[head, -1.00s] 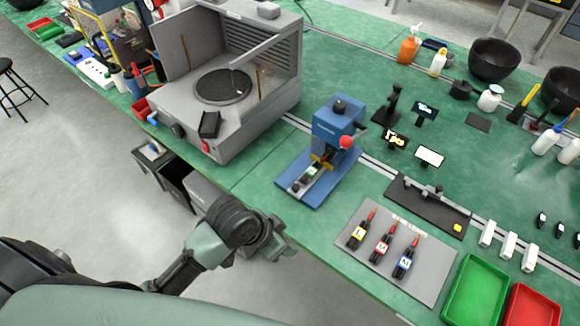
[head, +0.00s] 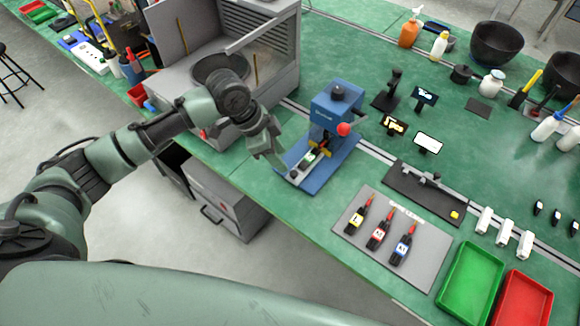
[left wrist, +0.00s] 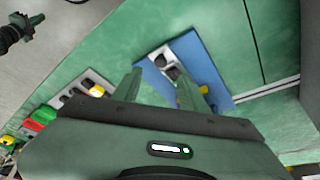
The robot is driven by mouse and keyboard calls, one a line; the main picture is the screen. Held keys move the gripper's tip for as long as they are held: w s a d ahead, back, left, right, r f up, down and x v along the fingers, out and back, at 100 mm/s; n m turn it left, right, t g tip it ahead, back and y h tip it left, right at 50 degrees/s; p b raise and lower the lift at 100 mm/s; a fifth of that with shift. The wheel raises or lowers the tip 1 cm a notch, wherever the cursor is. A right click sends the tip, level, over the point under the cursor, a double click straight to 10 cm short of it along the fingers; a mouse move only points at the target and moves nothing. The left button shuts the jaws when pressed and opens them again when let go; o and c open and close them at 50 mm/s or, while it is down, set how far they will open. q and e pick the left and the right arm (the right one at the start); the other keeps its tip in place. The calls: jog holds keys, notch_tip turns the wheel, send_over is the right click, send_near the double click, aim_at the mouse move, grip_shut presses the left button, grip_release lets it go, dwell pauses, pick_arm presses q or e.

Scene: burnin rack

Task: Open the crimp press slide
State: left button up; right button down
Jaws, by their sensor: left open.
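The blue crimp press (head: 335,115) stands on its blue base plate on the green bench, with a red-knobbed lever on its right side. Its pale slide (head: 307,164) lies in front of the press body, with a green and dark part on it. My left gripper (head: 284,166) is just left of the slide's near end, pointing down. In the left wrist view, its two fingers (left wrist: 160,76) are apart, with the slide (left wrist: 168,58) and its dark knob beyond and between the tips. I cannot tell whether they touch. My right gripper is not in view.
A black fixture bar (head: 425,188) lies right of the press.

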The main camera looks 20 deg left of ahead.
aim_at(293, 173)
pick_arm(q)
jog(key=p+x, duration=0.1)
jog(key=x, duration=0.6)
jog(key=shift+d+f, duration=0.1)
jog(key=shift+f, duration=0.2)
grip_shut()
jog(key=shift+w+r, duration=0.1)
dwell(1.1)
